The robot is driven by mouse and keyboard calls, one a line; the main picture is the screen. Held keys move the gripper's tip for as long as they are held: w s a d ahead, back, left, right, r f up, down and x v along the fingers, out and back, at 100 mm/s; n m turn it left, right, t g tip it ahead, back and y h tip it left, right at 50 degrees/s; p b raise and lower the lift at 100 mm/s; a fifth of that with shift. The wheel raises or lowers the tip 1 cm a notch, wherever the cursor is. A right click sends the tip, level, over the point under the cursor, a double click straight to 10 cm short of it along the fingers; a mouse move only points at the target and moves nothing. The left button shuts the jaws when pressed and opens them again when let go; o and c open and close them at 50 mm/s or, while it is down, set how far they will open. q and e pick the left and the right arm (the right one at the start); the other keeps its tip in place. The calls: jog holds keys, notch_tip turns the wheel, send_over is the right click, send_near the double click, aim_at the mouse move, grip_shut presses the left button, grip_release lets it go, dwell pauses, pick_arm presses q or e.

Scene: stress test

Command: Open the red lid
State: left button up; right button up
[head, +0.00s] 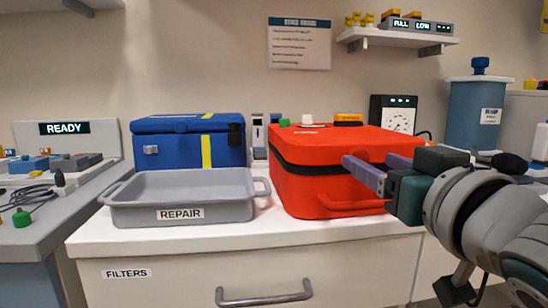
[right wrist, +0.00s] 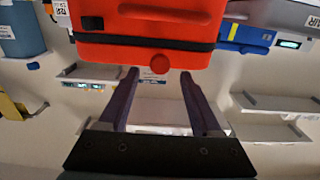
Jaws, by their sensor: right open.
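The red lid (head: 345,138) lies shut on the red case (head: 305,185), with a black band along the seam. The case stands on the white counter, and a red bar handle (head: 350,206) is low on its front. My right gripper (head: 380,166) is open and empty in front of the case's right part, hiding some of its front. Contact cannot be told. My left gripper is not in view.
A grey REPAIR tray (head: 130,210) stands left of the case, with a blue case (head: 185,150) behind it. Small items (head: 307,120) sit on or behind the lid's back edge. A gauge (head: 398,120) and blue canister (head: 475,115) stand behind right. A wall shelf (head: 395,39) hangs above.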

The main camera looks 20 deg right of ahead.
aim_at(362, 157)
jog(key=shift+x, duration=1.85)
grip_shut()
